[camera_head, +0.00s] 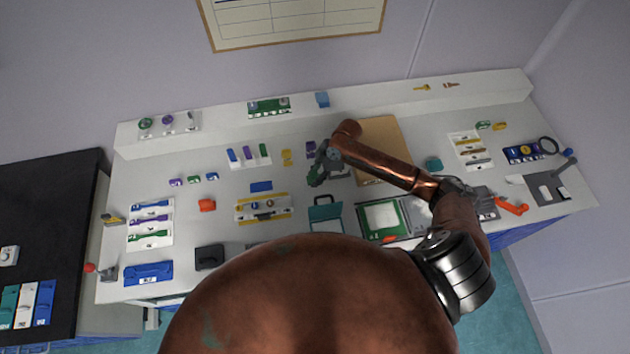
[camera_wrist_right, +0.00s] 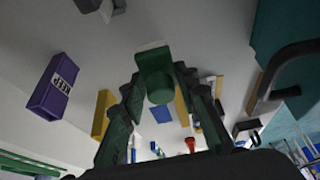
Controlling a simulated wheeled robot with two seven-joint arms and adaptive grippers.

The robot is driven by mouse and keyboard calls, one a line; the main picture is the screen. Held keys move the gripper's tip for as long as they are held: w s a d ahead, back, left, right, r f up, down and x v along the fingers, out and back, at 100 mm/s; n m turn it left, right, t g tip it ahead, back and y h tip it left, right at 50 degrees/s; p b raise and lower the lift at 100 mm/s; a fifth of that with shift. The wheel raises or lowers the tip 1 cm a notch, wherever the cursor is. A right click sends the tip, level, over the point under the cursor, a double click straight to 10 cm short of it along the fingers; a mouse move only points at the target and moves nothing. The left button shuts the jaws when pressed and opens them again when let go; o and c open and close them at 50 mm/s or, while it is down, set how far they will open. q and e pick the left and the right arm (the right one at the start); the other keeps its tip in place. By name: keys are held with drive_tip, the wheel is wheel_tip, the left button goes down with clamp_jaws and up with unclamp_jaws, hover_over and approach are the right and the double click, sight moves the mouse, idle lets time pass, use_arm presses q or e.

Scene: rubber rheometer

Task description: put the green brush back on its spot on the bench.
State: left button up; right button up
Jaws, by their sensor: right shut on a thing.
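My right gripper (camera_head: 320,168) is over the middle of the bench (camera_head: 215,225), its arm reaching in from the right. In the right wrist view, the gripper (camera_wrist_right: 160,90) is shut on a green piece with a pale end, which I take for the green brush (camera_wrist_right: 156,75). The brush sits between the two dark green fingers. In the head view the brush is hard to tell from the fingers. I cannot make out its spot on the bench. My left gripper is not in view.
A purple block (camera_head: 311,149) stands close to the right gripper; it also shows in the right wrist view (camera_wrist_right: 54,86). A teal case (camera_head: 325,213) lies in front of it, a brown board (camera_head: 388,135) to the right. Blue, purple and green upright pieces (camera_head: 248,155) stand to the left.

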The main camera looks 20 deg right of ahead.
drive_tip(key=shift+f, duration=1.9)
drive_tip(key=shift+f, duration=0.1)
drive_tip(key=o, duration=1)
drive_tip(key=v, duration=1.2)
drive_tip(key=shift+b, duration=0.35)
